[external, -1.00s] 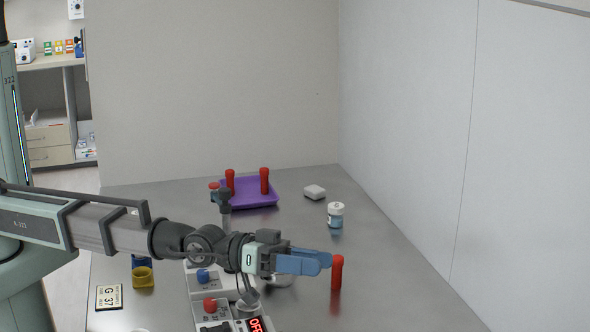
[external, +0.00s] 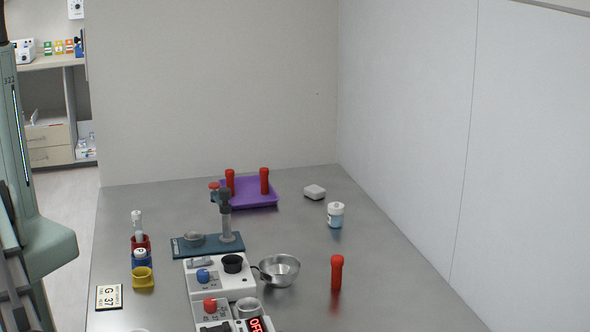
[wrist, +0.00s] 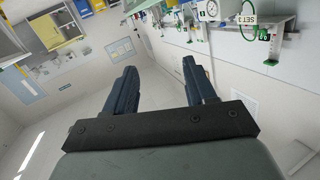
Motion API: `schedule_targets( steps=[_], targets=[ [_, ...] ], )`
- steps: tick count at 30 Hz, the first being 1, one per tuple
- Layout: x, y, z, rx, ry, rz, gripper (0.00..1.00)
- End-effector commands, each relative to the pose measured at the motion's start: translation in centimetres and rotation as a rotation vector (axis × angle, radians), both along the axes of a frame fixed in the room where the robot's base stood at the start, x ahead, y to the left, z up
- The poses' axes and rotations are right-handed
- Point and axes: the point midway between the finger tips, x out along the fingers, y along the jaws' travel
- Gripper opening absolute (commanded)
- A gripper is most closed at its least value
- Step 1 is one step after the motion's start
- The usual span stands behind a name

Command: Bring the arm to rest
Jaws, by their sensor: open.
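My gripper (wrist: 163,92) shows in the wrist view, with two blue fingers spread apart and nothing between them. It points away from the table, towards a wall, floor and shelves of the room. In the external view my gripper is out of the picture, and only part of my arm shows at the lower left edge. The steel table stands clear of my arm in that view.
On the table (external: 400,285) stand a red bottle (external: 337,272), a purple tray (external: 250,204) with red bottles, a white jar (external: 335,215), a metal bowl (external: 279,270), a white device (external: 222,281) and a dark stand (external: 207,246). A partition (external: 470,150) borders the right side.

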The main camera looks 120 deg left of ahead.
Motion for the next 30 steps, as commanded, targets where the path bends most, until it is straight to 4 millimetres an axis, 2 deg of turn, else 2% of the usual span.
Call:
schedule_targets(
  steps=[1,3,7,11,17,20,23,24,26,30],
  targets=[
    [-0.8,-2.2,-0.6,0.012,0.002,-0.026,0.55],
    [-2.0,-4.6,-1.6,0.029,0.008,-0.054,0.55],
    [-4.6,-7.8,-4.9,0.085,0.039,-0.096,0.55],
    [-7.4,-8.9,-9.6,0.164,0.097,-0.125,0.55],
    [-12.7,-8.7,-18.5,0.315,0.221,-0.186,0.55],
    [-15.4,-7.2,-23.4,0.386,0.308,-0.214,0.55],
    [-17.6,-4.1,-28.2,0.438,0.412,-0.216,0.55],
    [-18.3,-2.5,-30.0,0.452,0.459,-0.207,0.55],
    [-19.3,0.1,-32.5,0.466,0.529,-0.188,0.55],
    [-22.0,6.4,-37.8,0.481,0.7,-0.125,0.55]
  ],
)
